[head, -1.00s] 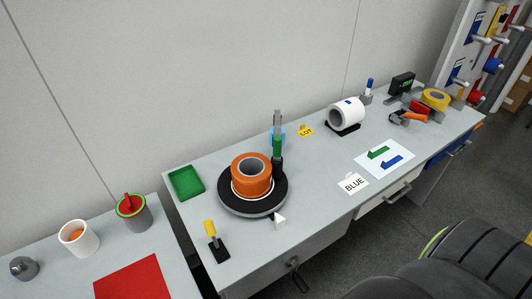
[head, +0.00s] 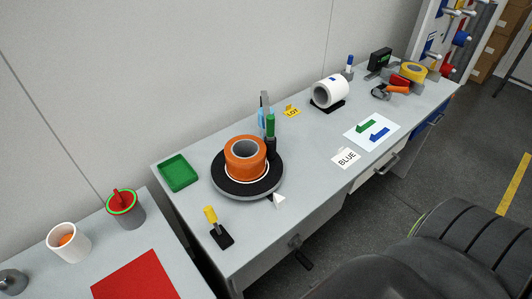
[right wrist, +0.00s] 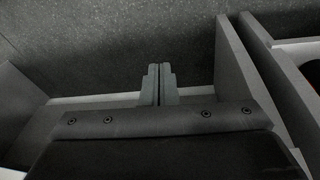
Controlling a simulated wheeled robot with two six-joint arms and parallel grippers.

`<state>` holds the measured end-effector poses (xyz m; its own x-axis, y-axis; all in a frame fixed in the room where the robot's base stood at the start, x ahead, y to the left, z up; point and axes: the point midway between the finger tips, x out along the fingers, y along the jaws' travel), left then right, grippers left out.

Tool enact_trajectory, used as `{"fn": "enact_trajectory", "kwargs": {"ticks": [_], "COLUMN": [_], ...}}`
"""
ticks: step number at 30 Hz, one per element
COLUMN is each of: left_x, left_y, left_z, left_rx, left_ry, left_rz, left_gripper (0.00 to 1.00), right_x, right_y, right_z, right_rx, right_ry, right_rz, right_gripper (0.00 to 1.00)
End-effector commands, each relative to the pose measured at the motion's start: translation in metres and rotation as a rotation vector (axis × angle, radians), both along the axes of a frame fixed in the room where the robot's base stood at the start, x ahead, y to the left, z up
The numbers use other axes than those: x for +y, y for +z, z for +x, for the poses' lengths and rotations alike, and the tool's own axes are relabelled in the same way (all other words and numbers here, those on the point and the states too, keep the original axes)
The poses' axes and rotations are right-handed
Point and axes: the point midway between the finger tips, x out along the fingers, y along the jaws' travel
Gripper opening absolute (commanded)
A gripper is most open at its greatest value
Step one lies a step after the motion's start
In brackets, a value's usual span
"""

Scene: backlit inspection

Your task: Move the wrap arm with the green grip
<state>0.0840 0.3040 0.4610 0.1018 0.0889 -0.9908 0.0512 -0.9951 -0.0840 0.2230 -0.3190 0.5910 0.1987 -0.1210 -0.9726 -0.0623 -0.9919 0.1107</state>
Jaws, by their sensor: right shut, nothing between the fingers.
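The wrap arm's green grip (head: 270,126) stands upright in the head view, on a dark post at the back right edge of a black turntable (head: 222,181). An orange roll (head: 245,147) sits on the turntable, left of the grip. A grey upright piece and a light blue item stand behind the grip and are partly hidden. My right gripper (right wrist: 158,85) shows only in the right wrist view. Its two fingers are together and empty, with dark floor and grey panels around them. My left gripper is in neither view.
A yellow-handled lever (head: 211,217) and a green tray (head: 178,173) are near the turntable. A black chair (head: 455,240) fills the lower right, before the bench.

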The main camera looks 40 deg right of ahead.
Motion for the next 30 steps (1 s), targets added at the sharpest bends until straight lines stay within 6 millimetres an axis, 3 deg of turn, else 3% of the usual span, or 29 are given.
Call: {"fn": "enact_trajectory", "kwargs": {"ticks": [6, 17, 19, 21, 30], "left_x": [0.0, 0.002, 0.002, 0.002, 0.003], "left_y": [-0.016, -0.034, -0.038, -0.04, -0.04], "left_z": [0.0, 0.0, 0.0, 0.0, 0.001], "left_rx": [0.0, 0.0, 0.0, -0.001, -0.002], "left_ry": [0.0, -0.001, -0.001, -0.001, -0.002], "left_rz": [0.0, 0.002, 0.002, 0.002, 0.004], "left_gripper": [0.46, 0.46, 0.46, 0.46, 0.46], "right_x": [0.001, 0.001, -0.004, -0.011, -0.028], "right_y": [0.065, 0.177, 0.203, 0.229, 0.306], "right_z": [0.028, 0.052, 0.07, 0.1, 0.206], "right_rx": [-0.044, -0.158, -0.234, -0.342, -0.685], "right_ry": [0.002, 0.084, 0.169, 0.306, 0.769], "right_rz": [-0.012, -0.073, -0.126, -0.221, -0.652], "right_gripper": [0.0, 0.0, 0.0, 0.0, 0.0]}}
